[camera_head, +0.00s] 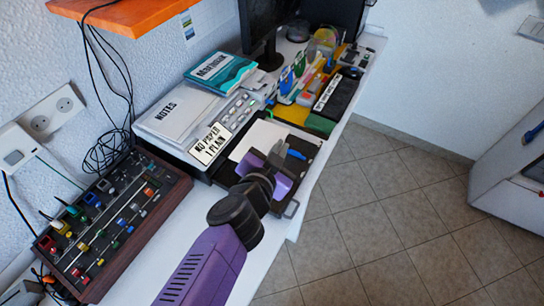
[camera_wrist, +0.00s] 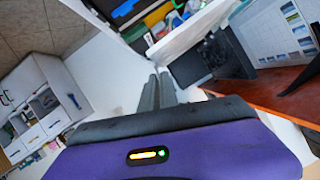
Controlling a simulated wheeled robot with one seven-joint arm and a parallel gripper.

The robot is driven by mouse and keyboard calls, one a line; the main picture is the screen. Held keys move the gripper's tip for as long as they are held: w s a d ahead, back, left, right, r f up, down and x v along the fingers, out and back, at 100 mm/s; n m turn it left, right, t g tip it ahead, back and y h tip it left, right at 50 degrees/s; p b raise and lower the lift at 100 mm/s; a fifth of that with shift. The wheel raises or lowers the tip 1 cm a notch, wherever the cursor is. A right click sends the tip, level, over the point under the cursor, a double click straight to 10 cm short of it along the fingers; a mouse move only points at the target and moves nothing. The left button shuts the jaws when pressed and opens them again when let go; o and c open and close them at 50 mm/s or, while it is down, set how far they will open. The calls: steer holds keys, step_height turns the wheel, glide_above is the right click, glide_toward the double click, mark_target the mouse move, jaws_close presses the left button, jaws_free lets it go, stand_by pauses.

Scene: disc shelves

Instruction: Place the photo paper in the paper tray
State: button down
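The white photo paper (camera_head: 265,135) shows over the black paper tray (camera_head: 230,172), which sticks out at the front of the printer. My gripper (camera_head: 280,165) is at the paper's near edge, above the tray. In the wrist view the two dark fingers (camera_wrist: 156,76) are close together, with the white sheet (camera_wrist: 190,38) just past their tips, so they look shut on its edge. The exact contact is small and hard to see. I cannot tell whether the paper touches the tray floor. A small blue item (camera_head: 296,154) shows beside the gripper.
The printer (camera_head: 170,122) carries notes and a "NO PAPER 1 PLAIN" label (camera_head: 211,143). A mixer board (camera_head: 110,220) is at the left. A black box (camera_head: 336,96) and coloured items stand behind the tray. An orange shelf (camera_head: 125,12) hangs above. The floor at right is clear.

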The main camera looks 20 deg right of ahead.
steer(key=f, duration=1.5)
steer(key=shift+w+d+f, duration=0.1)
steer(key=shift+w+d, duration=0.25)
steer(key=shift+f+b, duration=0.35)
steer(key=shift+f, duration=1.6)
steer(key=shift+f, duration=0.1)
steer(key=shift+f+b, duration=0.35)
steer(key=shift+b, duration=0.05)
steer(key=c, duration=1.6)
jaws_free()
steer(key=shift+r, duration=0.1)
